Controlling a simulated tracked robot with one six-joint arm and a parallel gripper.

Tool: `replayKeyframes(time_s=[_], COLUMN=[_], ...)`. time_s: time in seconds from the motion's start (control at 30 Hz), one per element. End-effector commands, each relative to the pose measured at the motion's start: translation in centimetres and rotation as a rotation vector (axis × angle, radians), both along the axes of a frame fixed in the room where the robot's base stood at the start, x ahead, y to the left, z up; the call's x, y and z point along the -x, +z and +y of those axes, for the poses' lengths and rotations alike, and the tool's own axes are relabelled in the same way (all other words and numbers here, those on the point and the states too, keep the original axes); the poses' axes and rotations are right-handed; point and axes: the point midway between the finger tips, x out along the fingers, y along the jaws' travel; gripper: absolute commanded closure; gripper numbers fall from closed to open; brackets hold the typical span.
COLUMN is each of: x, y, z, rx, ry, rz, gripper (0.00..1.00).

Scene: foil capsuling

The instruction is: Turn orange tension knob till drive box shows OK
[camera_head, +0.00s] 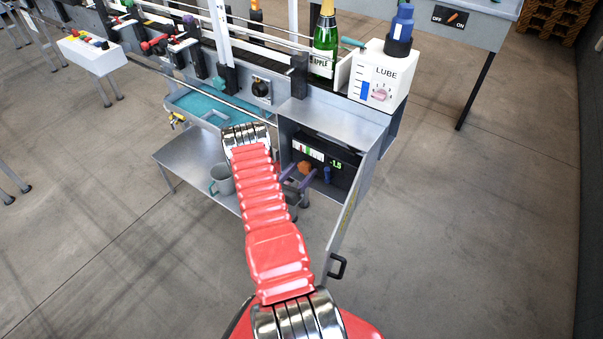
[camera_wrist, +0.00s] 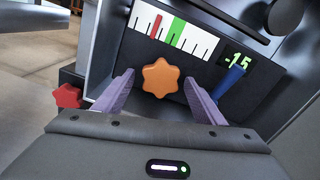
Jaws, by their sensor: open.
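The orange tension knob (camera_wrist: 161,78), star-shaped, is on the dark front of the drive box (camera_head: 322,164), inside an open cabinet. It also shows small in the head view (camera_head: 305,167). My gripper (camera_wrist: 158,88) is open, with one purple finger on each side of the knob; a gap shows on both sides, and I cannot tell how deep the fingers reach. The drive box display (camera_wrist: 238,60) reads -1.5 in green. Its scale (camera_wrist: 172,32) has a red mark left of a green mark. No OK shows.
A blue lever or switch (camera_wrist: 229,79) is close to the right finger. A red knob (camera_wrist: 67,96) is at the left. The open cabinet door (camera_head: 347,215) stands to the right of my arm. A grey mug (camera_head: 222,180) stands on the lower shelf at left.

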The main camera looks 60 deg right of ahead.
Motion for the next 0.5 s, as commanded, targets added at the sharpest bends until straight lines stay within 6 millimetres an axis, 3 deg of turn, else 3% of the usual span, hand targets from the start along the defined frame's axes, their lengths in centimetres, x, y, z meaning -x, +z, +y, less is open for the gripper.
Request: replayKeyframes(time_s=[0.27, 0.5], x=[0.00, -0.01], y=[0.00, 0.00], z=[-0.13, -0.11], rx=[0.000, 0.000], ry=[0.000, 0.000], rz=[0.000, 0.000], gripper=[0.36, 0.52])
